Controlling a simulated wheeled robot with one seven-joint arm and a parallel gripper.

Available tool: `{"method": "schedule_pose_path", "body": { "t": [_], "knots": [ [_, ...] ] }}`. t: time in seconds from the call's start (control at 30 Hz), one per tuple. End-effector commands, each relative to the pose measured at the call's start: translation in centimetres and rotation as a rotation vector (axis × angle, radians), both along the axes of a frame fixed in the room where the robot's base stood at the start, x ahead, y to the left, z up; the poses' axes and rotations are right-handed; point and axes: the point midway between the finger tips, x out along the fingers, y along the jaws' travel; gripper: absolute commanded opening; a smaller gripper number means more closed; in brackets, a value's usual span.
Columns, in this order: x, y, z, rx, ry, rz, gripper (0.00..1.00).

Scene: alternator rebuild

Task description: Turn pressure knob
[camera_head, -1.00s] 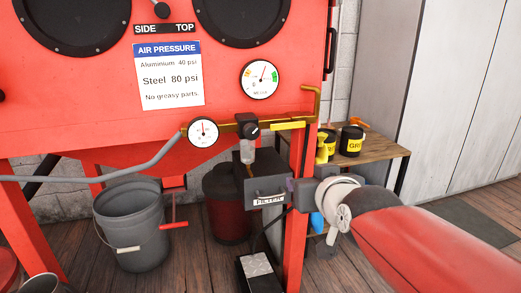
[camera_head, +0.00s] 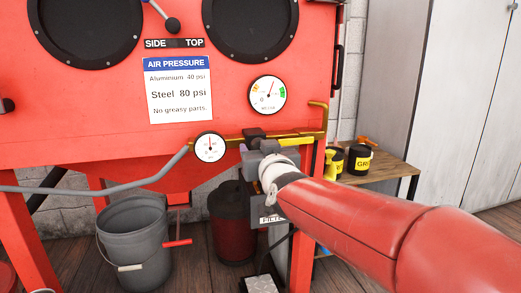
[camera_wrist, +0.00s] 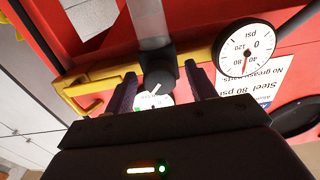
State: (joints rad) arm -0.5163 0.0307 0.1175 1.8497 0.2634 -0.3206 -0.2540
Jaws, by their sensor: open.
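The black pressure knob (camera_head: 254,134) sits on the brass pipe (camera_head: 290,136) below the right dial, partly hidden by my gripper in the head view. In the wrist view the knob (camera_wrist: 160,73) has a white pointer mark and lies between my two dark fingers. My gripper (camera_head: 252,148) is open, with a finger on each side of the knob; I cannot tell whether either touches it. The small pressure gauge (camera_head: 210,147) is left of the knob, its red needle pointing about straight up; it also shows upside down in the wrist view (camera_wrist: 245,50).
The red cabinet (camera_head: 100,120) carries a larger dial (camera_head: 268,94) and an air pressure sign (camera_head: 179,90) reading Steel 80 psi, Aluminium 40 psi. A grey bucket (camera_head: 133,240) stands below left. A wooden bench (camera_head: 395,168) with yellow-labelled pots is at right.

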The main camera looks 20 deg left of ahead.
Motion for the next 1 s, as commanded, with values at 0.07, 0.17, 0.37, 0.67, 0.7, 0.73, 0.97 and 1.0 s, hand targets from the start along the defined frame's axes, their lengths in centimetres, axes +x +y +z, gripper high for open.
{"method": "schedule_pose_path", "body": {
  "t": [0.07,0.17,0.37,0.67,0.7,0.73,0.97,1.0],
  "knots": [
    [0.04,0.01,0.0,0.0,0.0,0.0,0.56],
    [0.02,-0.01,0.0,0.0,0.0,0.0,0.56],
    [0.01,-0.03,0.0,0.0,0.0,0.0,0.34],
    [-0.01,-0.02,0.01,-0.003,-0.002,0.0,0.11],
    [-0.01,-0.02,0.02,-0.007,-0.004,0.0,0.11],
    [-0.01,-0.02,0.02,-0.012,-0.006,0.0,0.11],
    [0.03,-0.05,0.08,-0.086,-0.052,-0.001,0.11],
    [0.05,-0.06,0.09,-0.108,-0.065,-0.001,0.11]
  ]
}}
